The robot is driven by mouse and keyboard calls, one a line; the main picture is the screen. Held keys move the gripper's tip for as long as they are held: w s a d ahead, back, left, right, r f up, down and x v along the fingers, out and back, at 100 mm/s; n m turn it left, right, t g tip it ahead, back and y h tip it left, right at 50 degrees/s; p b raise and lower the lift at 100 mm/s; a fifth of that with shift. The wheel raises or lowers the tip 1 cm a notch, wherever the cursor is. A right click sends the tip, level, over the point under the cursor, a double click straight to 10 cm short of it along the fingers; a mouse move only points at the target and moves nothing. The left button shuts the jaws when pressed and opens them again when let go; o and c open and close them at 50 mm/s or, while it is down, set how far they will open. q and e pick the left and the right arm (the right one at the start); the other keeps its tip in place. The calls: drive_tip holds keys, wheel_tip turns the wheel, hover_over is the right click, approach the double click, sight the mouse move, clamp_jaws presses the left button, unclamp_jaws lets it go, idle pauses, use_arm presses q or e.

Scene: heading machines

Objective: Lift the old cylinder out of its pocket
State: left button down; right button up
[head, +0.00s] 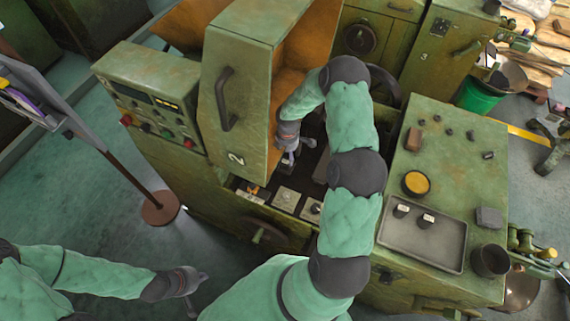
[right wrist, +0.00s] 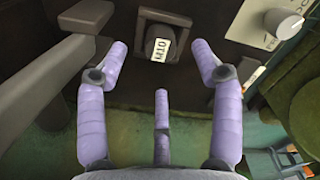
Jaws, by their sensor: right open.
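The old cylinder (right wrist: 165,27) is a dark block with a white M10 label, sitting in a dark panel in the right wrist view. My right gripper (right wrist: 160,52) is open, with one lilac finger on each side of the cylinder and clear gaps between; a shorter middle finger points at it from below. In the head view, my right gripper (head: 288,158) reaches into the opened machine marked 2, and the cylinder there cannot be made out. My left gripper (head: 194,292) is open and empty above the floor at the lower left.
A raised green door (head: 236,90) stands left of my right arm. A control box (head: 150,95) is further left. A grey tray (head: 430,240) with two small labelled dark cylinders lies on the cabinet at right, near a dark cup (head: 490,261). A round-based stand (head: 160,208) is on the floor.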

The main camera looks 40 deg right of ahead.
sight(285, 161)
drive_tip(key=shift+w+a+f, duration=0.1)
drive_tip(key=shift+f, duration=1.25)
drive_tip(key=shift+w+a+f, duration=0.1)
drive_tip(key=shift+f, duration=1.2)
clamp_jaws()
